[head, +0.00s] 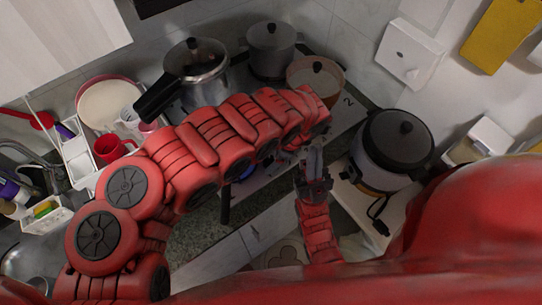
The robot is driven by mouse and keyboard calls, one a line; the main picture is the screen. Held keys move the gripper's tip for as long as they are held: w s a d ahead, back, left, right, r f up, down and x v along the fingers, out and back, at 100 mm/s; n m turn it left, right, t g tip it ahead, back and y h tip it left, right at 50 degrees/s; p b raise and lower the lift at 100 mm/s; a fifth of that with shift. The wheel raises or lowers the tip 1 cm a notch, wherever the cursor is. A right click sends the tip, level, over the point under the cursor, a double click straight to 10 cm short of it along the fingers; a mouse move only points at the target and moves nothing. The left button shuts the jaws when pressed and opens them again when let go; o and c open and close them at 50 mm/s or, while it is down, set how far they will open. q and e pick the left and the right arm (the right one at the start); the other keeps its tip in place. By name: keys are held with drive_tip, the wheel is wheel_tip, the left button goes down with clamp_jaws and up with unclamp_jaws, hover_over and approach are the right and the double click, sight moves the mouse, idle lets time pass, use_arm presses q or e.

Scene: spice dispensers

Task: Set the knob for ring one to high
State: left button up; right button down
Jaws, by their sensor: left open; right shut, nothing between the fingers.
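The stove top (345,112) lies under the pots, and a small mark like a "2" shows on its right part. My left arm arches over its front and hides much of it. I cannot make out the ring one knob or its setting. My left gripper (285,160) is open, mostly hidden below the end of its arm. My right gripper (313,160) is shut and empty, pointing up the picture near the stove's front edge, close to the left one. I cannot tell whether either touches a knob.
A pressure cooker (196,62), a lidded grey pot (271,50) and a brown-rimmed pot (316,78) stand on the stove. A rice cooker (395,150) stands close right of my grippers. A red mug (110,149) and dish rack are at left.

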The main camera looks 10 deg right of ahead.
use_arm(q)
drive_tip(key=shift+a+f, duration=0.1)
drive_tip(key=shift+f, duration=0.15)
clamp_jaws()
drive_tip(key=shift+a+r+m, duration=0.1)
drive_tip(key=shift+m, duration=0.2)
drive_tip(key=shift+m+t, duration=0.3)
drive_tip(key=shift+m, duration=0.1)
unclamp_jaws()
